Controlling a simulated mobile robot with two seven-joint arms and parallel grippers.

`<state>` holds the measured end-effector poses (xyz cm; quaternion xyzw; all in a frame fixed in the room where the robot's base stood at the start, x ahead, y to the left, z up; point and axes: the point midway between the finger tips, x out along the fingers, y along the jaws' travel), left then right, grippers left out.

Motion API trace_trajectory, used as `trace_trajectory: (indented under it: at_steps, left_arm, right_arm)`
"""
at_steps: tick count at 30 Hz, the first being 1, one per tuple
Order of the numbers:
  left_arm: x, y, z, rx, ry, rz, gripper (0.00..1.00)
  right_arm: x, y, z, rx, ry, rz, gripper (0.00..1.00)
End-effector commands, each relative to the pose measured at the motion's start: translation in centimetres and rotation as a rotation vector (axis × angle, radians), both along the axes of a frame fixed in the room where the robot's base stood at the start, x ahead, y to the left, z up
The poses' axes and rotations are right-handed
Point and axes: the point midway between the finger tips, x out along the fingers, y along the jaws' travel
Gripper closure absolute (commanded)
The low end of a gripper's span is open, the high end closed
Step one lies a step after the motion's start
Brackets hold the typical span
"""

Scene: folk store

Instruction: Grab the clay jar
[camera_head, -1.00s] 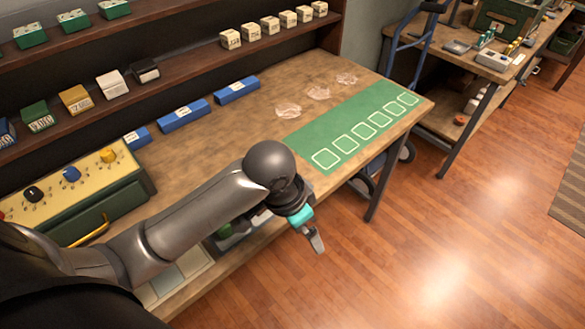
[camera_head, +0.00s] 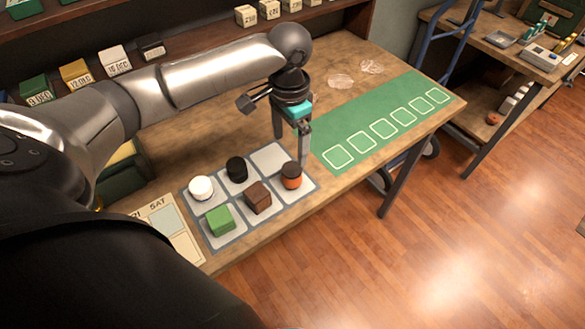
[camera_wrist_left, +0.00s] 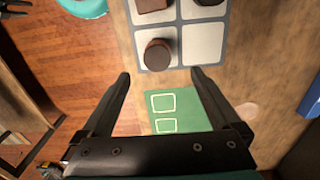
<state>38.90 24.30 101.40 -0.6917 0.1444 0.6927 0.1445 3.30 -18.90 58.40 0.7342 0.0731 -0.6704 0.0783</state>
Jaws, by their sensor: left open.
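The clay jar (camera_head: 291,178), small and orange with a dark lid, stands upright in the front right cell of a grey tray (camera_head: 317,187) with pale cells. My left gripper (camera_head: 290,148) is open and empty, pointing down above the tray's right end by the jar. In the head view one finger comes close to the jar; I cannot tell if it touches. In the left wrist view the jar (camera_wrist_left: 158,54) lies ahead of the gap between the fingertips (camera_wrist_left: 160,74).
A brown cube (camera_head: 257,198), green block (camera_head: 219,220), white jar (camera_head: 201,188) and black jar (camera_head: 237,169) share the tray. The back right cell is empty. A green mat (camera_head: 390,112) with outlined squares lies to the right. A calendar (camera_head: 170,228) lies left of the tray.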

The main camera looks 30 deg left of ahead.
Motion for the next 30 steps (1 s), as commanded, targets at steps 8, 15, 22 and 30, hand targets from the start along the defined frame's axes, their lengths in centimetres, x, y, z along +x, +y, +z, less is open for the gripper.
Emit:
trace_trajectory:
  at_steps: [8, 15, 22, 30]
  left_arm:
    - [0.0, -0.1, -4.1, -0.001, 0.0, -0.001, 0.03]
    - [-0.1, -0.4, -6.3, 0.0, 0.0, -0.002, 0.03]
    - [-0.2, -0.5, -9.2, 0.001, -0.001, -0.002, 0.03]
    - [-0.2, -0.5, -9.4, 0.0, -0.002, -0.003, 0.03]
  right_arm:
    - [-0.1, 0.0, -0.8, 0.0, 0.002, 0.0, 0.5]
    - [-0.1, 0.0, -1.3, 0.0, 0.002, 0.0, 0.5]
    - [0.0, 0.0, -1.9, 0.0, 0.001, 0.0, 0.5]
    - [0.1, 0.0, -1.9, 0.0, 0.0, 0.001, 0.5]
